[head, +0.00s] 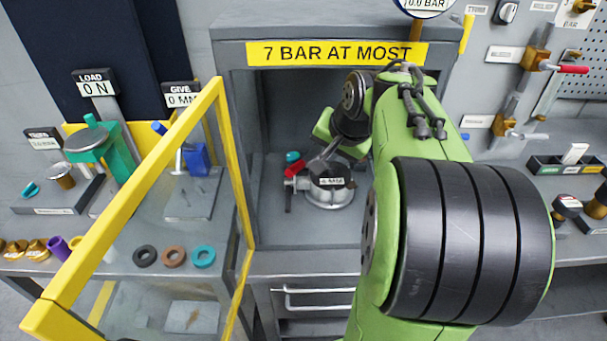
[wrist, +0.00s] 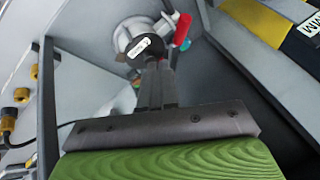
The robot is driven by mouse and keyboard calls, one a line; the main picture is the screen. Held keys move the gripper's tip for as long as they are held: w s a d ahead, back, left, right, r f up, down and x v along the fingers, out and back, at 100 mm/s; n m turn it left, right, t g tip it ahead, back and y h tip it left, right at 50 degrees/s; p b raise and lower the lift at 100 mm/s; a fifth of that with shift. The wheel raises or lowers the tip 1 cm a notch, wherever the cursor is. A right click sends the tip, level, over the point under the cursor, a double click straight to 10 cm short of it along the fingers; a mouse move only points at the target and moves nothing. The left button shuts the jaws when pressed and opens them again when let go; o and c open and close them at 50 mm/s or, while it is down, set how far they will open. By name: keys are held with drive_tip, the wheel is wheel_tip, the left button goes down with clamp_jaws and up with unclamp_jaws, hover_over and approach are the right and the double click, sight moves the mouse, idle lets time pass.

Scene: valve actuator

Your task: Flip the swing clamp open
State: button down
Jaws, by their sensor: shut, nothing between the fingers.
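A round grey metal fixture (head: 327,196) with a black labelled block on top (head: 331,176) stands on the cabinet floor. A red part (head: 296,169) and a teal knob (head: 293,157) sit at its left side. In the wrist view the round fixture (wrist: 127,34) is at the top centre, with the red handle (wrist: 182,29) to its right. I cannot tell clearly which part is the swing clamp. My gripper (wrist: 157,63) is shut and empty, its tips close to the black block (wrist: 140,46). Whether they touch it is unclear.
The cabinet (head: 228,100) surrounds the fixture with side walls and a top bearing a yellow sign (head: 337,54). A yellow-framed clear door (head: 236,165) stands open at left. A bench with several rings and gauges lies beyond it. Bare cabinet floor (head: 270,225) lies in front of the fixture.

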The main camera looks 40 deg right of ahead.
drive_tip(key=w+a+r+b+x, duration=0.1)
drive_tip(key=w+b+x, duration=0.1)
drive_tip(key=x, duration=0.9)
drive_tip(key=shift+a+f+b, duration=0.3)
drive_tip(key=shift+a, duration=0.15)
drive_tip(key=shift+w+a, duration=0.1)
drive_tip(key=shift+w, duration=0.1)
drive_tip(key=shift+m+h, duration=0.4)
drive_tip(key=shift+m, duration=0.1)
drive_tip(key=w, duration=0.1)
drive_tip(key=w+a, duration=0.1)
drive_tip(key=w+a+p, duration=0.1)
drive_tip(key=w, duration=0.1)
